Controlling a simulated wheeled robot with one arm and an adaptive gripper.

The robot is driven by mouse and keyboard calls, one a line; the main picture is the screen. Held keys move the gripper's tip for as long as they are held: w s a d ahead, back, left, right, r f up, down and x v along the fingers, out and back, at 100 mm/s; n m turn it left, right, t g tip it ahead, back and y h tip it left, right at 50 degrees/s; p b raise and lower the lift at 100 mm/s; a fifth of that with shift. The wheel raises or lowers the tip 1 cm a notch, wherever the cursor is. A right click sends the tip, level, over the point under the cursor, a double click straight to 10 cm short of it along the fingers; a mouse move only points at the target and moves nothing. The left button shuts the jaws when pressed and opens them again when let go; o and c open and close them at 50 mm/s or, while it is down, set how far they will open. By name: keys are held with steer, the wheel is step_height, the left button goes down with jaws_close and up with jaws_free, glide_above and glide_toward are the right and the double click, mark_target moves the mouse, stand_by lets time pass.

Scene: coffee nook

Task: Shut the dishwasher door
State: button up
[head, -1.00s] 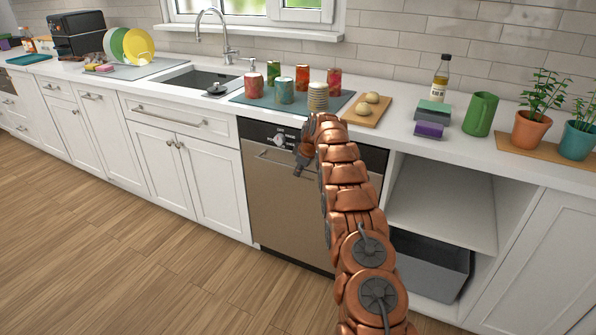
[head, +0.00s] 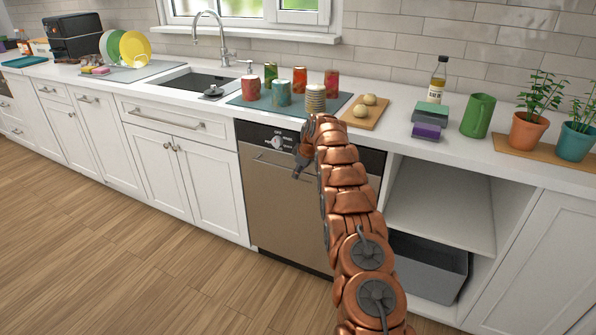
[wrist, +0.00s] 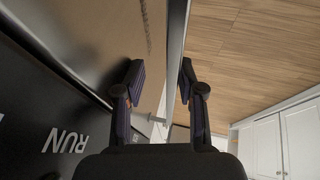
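The dishwasher door (head: 280,215) is a brown-grey metal panel below a black control strip (head: 262,137) with a dial. In the head view it stands upright and looks about level with the cabinet fronts; I cannot tell whether a small gap is left. Its bar handle (head: 268,164) runs across the top. My gripper (head: 297,174) is at the handle, in front of the door. In the wrist view my gripper (wrist: 161,80) has its fingers apart, one on each side of the handle bar (wrist: 177,45). My arm hides the door's right part.
An open shelf (head: 440,215) with a grey bin (head: 430,268) is to the right. The wooden floor (head: 130,255) in front is clear.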

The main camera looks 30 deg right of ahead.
steer(key=v, duration=1.2)
stand_by(0.8)
steer(key=s+a+r+m+g, duration=0.2)
steer(key=s+a+r, duration=0.1)
steer(key=s+a, duration=0.85)
steer(key=s+a+r+m+g, duration=0.2)
steer(key=s+a+r, duration=0.2)
steer(key=s+a, duration=0.7)
steer(key=s+a+f+m+g, duration=0.15)
steer(key=s+a, duration=0.25)
steer(key=s, duration=0.8)
steer(key=s+a+f+m+g, duration=0.1)
steer(key=s+a+f, duration=0.15)
steer(key=s, duration=0.95)
steer(key=s+a+f+m+g, duration=0.15)
steer(key=s+a, duration=0.25)
steer(key=s, duration=0.8)
steer(key=s+p+v, duration=0.1)
steer(key=p+v, duration=1.2)
steer(key=v, duration=0.1)
steer(key=shift+s+a+r+n+t, duration=0.2)
steer(key=shift+s+r+n+t, duration=0.05)
steer(key=shift+r+n+t, duration=0.2)
